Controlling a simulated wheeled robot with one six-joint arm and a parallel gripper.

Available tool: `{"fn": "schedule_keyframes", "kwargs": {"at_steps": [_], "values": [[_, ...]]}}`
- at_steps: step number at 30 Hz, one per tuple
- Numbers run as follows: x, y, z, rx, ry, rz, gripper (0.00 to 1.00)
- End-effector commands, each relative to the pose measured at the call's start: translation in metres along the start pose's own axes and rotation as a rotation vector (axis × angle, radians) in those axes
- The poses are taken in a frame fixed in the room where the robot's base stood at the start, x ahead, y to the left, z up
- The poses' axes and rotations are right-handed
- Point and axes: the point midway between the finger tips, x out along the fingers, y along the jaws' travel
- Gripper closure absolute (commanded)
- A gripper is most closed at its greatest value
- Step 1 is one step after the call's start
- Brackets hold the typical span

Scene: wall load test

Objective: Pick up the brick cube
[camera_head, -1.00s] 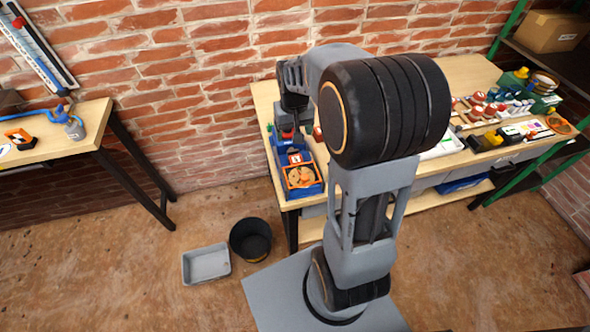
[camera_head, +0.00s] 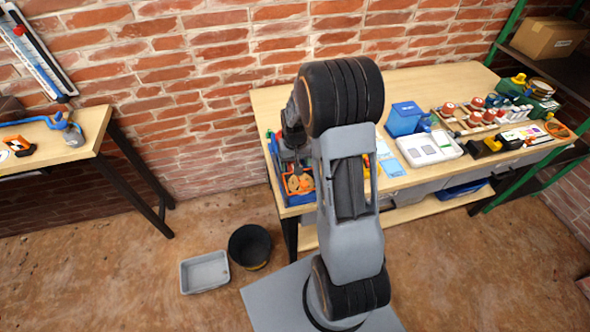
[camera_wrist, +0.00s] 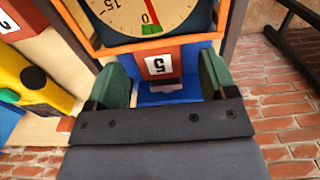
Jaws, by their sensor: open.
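A brick-red cube (camera_wrist: 158,63) with a white label reading 5 shows in the wrist view, next to an orange-framed dial (camera_wrist: 145,18). Blue surface (camera_wrist: 180,84) shows around and below it. My gripper (camera_wrist: 160,66) is open, with one green-padded finger on each side of the cube in the picture. I cannot tell whether the pads touch it. In the head view my gripper (camera_head: 291,158) is over the blue tray (camera_head: 302,199) at the bench's left end. The cube is not clear there, hidden by my arm.
The orange-framed dial (camera_head: 299,183) sits close to the gripper. A yellow and black object (camera_wrist: 30,85) lies left in the wrist view. A blue box (camera_head: 405,119) and white case (camera_head: 431,148) stand further right on the bench. A black bucket (camera_head: 250,246) and grey tub (camera_head: 205,272) are on the floor.

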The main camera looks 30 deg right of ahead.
Motion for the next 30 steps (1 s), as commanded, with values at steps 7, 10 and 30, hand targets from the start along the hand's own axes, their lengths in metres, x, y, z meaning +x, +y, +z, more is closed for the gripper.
{"fn": "schedule_keyframes", "kwargs": {"at_steps": [7,10,30], "values": [[0.032,0.001,-0.001,0.0,-0.003,0.0,0.22],[0.038,0.001,-0.001,0.0,-0.002,0.0,0.22],[0.04,0.001,-0.001,0.0,0.0,0.0,0.61]]}}
